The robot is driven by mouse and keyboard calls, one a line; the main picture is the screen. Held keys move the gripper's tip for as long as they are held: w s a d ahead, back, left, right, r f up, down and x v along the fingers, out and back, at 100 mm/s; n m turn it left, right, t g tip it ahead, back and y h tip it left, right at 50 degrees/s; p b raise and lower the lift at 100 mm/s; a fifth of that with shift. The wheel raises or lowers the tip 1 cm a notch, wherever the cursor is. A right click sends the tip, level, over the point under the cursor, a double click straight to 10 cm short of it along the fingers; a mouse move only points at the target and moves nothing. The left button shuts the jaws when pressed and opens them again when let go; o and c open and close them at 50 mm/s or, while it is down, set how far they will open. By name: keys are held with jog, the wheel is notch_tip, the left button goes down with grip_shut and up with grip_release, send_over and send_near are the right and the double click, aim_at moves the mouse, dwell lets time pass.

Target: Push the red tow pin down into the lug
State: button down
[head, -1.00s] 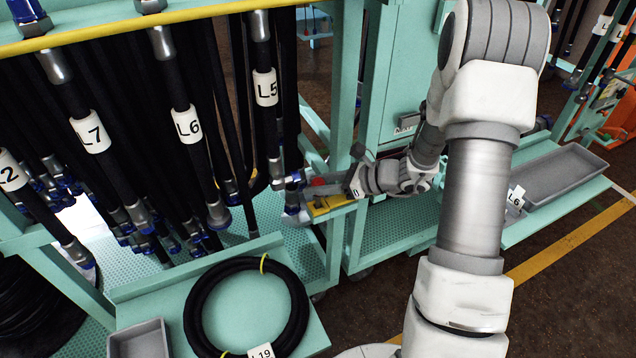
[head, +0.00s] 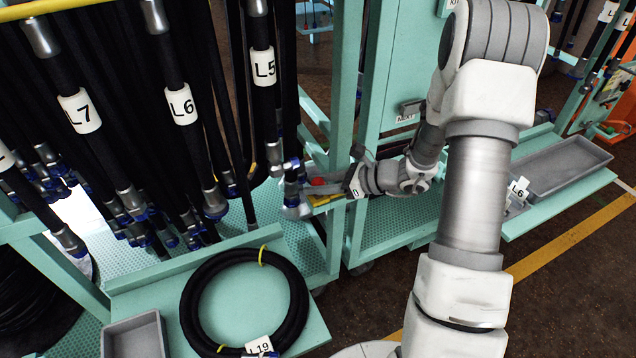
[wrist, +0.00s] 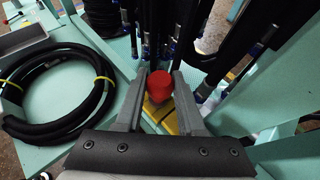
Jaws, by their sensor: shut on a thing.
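The red tow pin (wrist: 160,84) shows its round red head in the wrist view, between the two fingers of my gripper (wrist: 157,82). My gripper is shut on the pin's head. Below the head is a yellow part (wrist: 163,115); the pin's shaft and the lug's hole are hidden. In the head view a bit of the red pin (head: 318,182) shows at the tip of my gripper (head: 322,188), beside the teal post. I cannot tell how deep the pin sits.
Black hoses with tags, such as L5 (head: 263,68) and L6 (head: 182,104), hang close left of my gripper. A coiled hose (head: 190,300) lies on a teal shelf in front. A grey tray (head: 565,165) stands at the right.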

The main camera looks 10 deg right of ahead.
jog(key=shift+c, duration=2.2)
grip_release()
jog(key=shift+d, duration=0.1)
jog(key=p+v, duration=0.4)
jog(key=v, duration=1.3)
jog(key=shift+r, duration=0.15)
